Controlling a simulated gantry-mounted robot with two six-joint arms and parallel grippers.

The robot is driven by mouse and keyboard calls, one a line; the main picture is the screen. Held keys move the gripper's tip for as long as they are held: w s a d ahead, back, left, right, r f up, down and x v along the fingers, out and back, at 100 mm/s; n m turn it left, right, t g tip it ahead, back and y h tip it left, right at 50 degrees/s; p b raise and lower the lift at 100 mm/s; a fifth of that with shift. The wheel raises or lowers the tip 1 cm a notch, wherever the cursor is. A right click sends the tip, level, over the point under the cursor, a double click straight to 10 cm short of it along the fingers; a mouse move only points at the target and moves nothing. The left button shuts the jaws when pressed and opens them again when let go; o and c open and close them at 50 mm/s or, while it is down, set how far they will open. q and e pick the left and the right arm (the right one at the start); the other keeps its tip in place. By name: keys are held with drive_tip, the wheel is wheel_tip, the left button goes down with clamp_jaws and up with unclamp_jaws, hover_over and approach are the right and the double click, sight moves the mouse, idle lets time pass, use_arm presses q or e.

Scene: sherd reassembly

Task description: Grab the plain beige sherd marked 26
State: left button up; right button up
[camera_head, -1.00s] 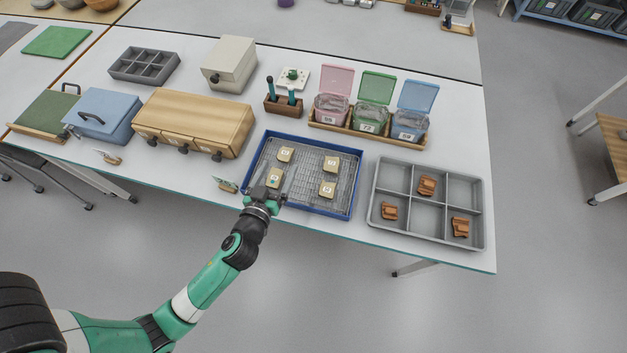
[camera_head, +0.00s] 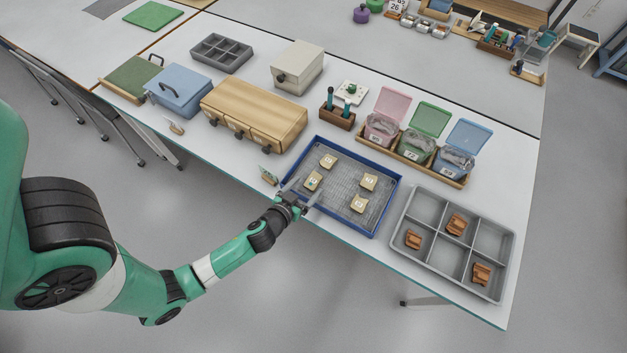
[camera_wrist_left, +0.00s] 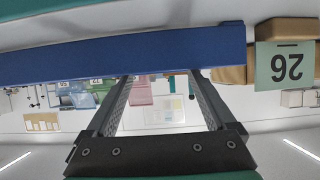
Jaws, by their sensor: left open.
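Several plain beige sherds with small labels lie in a blue-rimmed tray (camera_head: 390,205): back left (camera_head: 328,161), front left (camera_head: 313,180), back right (camera_head: 369,181) and front right (camera_head: 358,204). Their numbers are too small to read in the head view. My left gripper (camera_head: 301,188) is open at the tray's front edge, just in front of the front-left sherd. In the left wrist view its fingers (camera_wrist_left: 162,80) are apart with nothing between them. A green card reading 26 (camera_wrist_left: 285,66) shows upside down there. My right gripper is out of view.
A small card stand (camera_head: 268,176) is left of the tray by the table's front edge. A wooden drawer box (camera_head: 255,112) stands behind left. A grey compartment tray (camera_head: 420,262) with orange-brown pieces is to the right. Lidded bins (camera_head: 420,147) stand behind.

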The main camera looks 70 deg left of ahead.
sight(313, 180)
use_arm(q)
drive_tip(key=x, duration=0.5)
drive_tip(key=shift+w+a, duration=0.1)
drive_tip(key=shift+w, duration=0.05)
clamp_jaws()
idle(0.4)
